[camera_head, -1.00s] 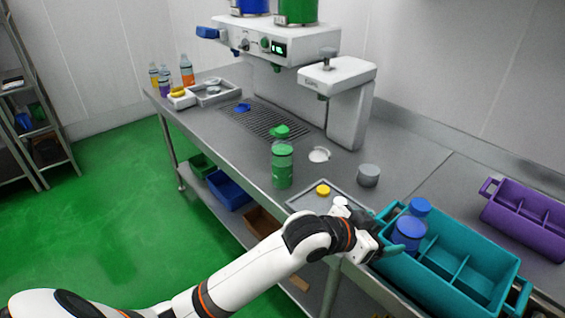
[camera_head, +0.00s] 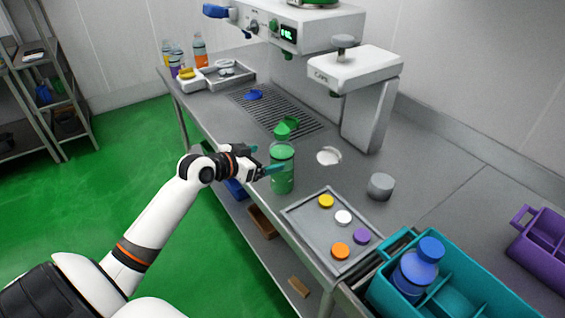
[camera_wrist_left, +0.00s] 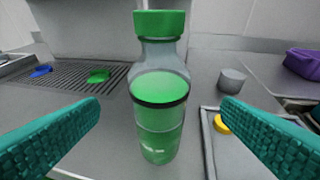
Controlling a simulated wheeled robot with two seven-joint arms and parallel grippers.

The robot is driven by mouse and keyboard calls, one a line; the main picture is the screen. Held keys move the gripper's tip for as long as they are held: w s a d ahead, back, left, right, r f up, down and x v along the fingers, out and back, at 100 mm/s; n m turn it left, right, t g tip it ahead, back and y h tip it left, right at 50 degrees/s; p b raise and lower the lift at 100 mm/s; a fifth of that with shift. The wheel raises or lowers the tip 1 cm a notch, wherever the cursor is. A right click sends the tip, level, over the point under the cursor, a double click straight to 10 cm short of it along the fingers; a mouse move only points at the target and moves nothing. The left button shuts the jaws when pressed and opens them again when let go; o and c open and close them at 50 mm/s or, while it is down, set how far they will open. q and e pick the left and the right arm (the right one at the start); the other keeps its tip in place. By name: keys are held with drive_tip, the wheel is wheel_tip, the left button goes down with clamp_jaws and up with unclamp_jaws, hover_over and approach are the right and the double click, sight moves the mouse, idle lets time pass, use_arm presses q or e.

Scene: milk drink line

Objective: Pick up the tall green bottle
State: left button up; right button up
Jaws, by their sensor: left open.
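The tall green bottle (camera_head: 282,172) stands upright on the steel counter, near its front edge, just left of the grey tray. In the left wrist view the bottle (camera_wrist_left: 159,105) has a green cap, a clear shoulder and green liquid, and stands centred beyond the two teal fingers. My left gripper (camera_head: 264,160) is open at the bottle's left side in the head view. In the wrist view my left gripper (camera_wrist_left: 165,135) has its fingers wide apart, with nothing held. My right gripper is not in view.
A tray (camera_head: 298,222) with several coloured caps lies right of the bottle. A teal crate (camera_head: 475,283) holding a blue bottle (camera_head: 417,268) stands at lower right. A grey cylinder (camera_head: 380,186) and the machine (camera_head: 345,72) stand behind. A drip grate (camera_head: 262,106) lies at back left.

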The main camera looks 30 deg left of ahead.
sight(273, 156)
use_arm(q)
drive_tip(key=x, duration=0.2)
drive_tip(key=shift+w+f, duration=0.1)
drive_tip(key=shift+w, duration=0.2)
drive_tip(key=shift+p+x, duration=0.65)
drive_tip(key=shift+x, duration=0.45)
drive_tip(key=x, duration=0.3)
drive_tip(key=shift+f+p, duration=0.15)
drive_tip(key=shift+p, duration=0.15)
drive_tip(key=shift+w+d+f, duration=0.1)
drive_tip(key=shift+w+f, duration=0.05)
drive_tip(key=shift+w, duration=0.05)
drive_tip(key=shift+s, duration=0.1)
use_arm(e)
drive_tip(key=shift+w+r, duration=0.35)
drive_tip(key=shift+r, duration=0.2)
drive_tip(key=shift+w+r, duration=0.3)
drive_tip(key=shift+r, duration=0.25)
use_arm(q)
drive_tip(key=shift+c, duration=1)
drive_tip(key=c, duration=1.2)
drive_tip(key=shift+r, duration=0.2)
drive_tip(key=shift+c, duration=0.4)
